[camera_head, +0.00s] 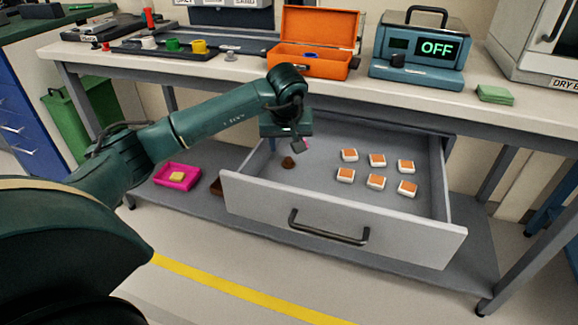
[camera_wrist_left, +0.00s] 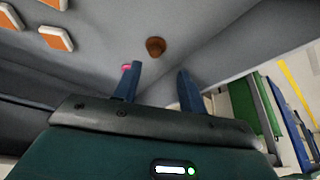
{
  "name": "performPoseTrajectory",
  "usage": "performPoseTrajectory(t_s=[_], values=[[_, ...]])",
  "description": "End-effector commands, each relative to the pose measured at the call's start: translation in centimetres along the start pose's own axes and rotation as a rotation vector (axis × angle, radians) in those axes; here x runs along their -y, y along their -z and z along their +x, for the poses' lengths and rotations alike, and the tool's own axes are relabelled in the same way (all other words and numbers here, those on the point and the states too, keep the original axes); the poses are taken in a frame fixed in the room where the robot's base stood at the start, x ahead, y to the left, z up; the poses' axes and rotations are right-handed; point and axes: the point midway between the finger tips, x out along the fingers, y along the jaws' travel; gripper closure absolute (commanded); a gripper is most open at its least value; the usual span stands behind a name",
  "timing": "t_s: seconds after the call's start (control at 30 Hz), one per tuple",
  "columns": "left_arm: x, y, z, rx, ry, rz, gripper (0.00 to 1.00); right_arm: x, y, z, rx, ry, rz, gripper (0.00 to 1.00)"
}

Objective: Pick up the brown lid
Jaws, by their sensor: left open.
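The brown lid (camera_head: 288,162) is a small, round, knobbed piece lying on the floor of the open grey drawer (camera_head: 340,222), toward its left side. It also shows in the left wrist view (camera_wrist_left: 155,46), just beyond the fingertips. My left gripper (camera_head: 287,146) hangs over the left part of the drawer, pointing down, above the lid. In the wrist view its two blue fingers (camera_wrist_left: 157,72) are apart with nothing between them. The lid is apart from the fingers. My right gripper is in neither view.
Several white-and-orange blocks (camera_head: 376,182) lie in the drawer to the right of the lid. The drawer walls surround the lid. Above is the bench (camera_head: 440,97), with an open orange box (camera_head: 312,60) and a device reading OFF (camera_head: 420,58). A pink tray (camera_head: 177,177) sits on the lower shelf.

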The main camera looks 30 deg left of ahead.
Motion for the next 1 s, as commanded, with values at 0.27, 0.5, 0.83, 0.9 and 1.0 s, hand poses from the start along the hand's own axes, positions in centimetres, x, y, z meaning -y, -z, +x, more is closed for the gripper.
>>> performPoseTrajectory(t_s=[0.27,0.5,0.83,0.9,1.0], values=[[-0.5,-0.3,2.7,0.003,-0.001,0.0,0.59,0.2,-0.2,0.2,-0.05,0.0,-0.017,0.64],[-0.8,-0.3,5.8,0.002,-0.001,-0.001,0.59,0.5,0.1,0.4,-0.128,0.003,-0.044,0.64],[-0.8,-0.2,6.0,0.0,-0.002,0.0,0.62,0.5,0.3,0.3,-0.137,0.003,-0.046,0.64],[-0.8,-0.2,6.0,0.0,-0.002,0.0,0.68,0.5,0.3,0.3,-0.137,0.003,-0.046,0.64],[-0.8,-0.2,6.0,0.0,-0.002,0.0,0.76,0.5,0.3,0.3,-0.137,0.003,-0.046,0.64]])
